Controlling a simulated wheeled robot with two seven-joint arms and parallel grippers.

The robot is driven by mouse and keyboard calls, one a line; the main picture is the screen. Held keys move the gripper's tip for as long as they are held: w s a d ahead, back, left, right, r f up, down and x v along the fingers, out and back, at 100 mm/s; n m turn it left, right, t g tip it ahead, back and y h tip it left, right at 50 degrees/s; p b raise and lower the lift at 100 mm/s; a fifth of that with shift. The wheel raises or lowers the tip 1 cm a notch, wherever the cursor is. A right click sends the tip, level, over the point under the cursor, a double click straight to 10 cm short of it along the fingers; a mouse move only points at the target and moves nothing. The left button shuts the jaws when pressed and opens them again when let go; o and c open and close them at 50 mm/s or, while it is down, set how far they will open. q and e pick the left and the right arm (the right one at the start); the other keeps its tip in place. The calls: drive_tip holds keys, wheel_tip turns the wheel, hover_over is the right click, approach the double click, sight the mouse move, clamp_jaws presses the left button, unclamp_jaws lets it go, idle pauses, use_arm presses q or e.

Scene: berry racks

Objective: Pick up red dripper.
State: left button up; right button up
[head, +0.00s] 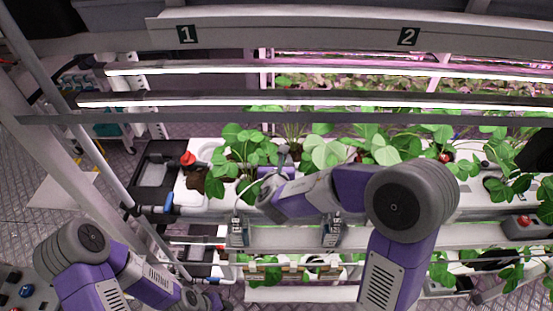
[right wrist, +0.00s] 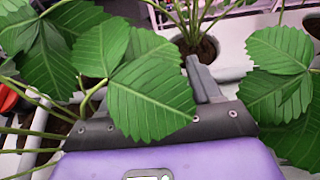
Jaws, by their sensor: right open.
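A red dripper (head: 188,158) stands at the left end of the white planter rack, beside a dark pot. In the right wrist view a red part (right wrist: 8,98) shows at the left edge, partly behind leaves and stems; I cannot tell whether it is the dripper. My right gripper (head: 283,152) is among the strawberry leaves, to the right of the red dripper and apart from it. It is open; in the right wrist view one finger shows and a leaf covers the rest. My left gripper (head: 208,300) is low at the bottom edge, too small to read.
Strawberry plants (head: 325,152) fill the white rack (head: 215,217) and their leaves crowd my right gripper. Bright lamp bars (head: 300,98) cross above. A black tray (head: 155,172) sits left of the dripper. A grey box with a red knob (head: 524,220) is at the right.

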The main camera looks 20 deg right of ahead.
drive_tip(key=shift+w+d+f, duration=0.15)
drive_tip(key=shift+w+f, duration=0.05)
drive_tip(key=shift+w, duration=0.25)
drive_tip(key=c, duration=1.1)
drive_tip(key=shift+r, duration=0.1)
wheel_tip(320, 180, up, 13)
drive_tip(key=p, duration=0.4)
drive_tip(key=shift+p, duration=0.4)
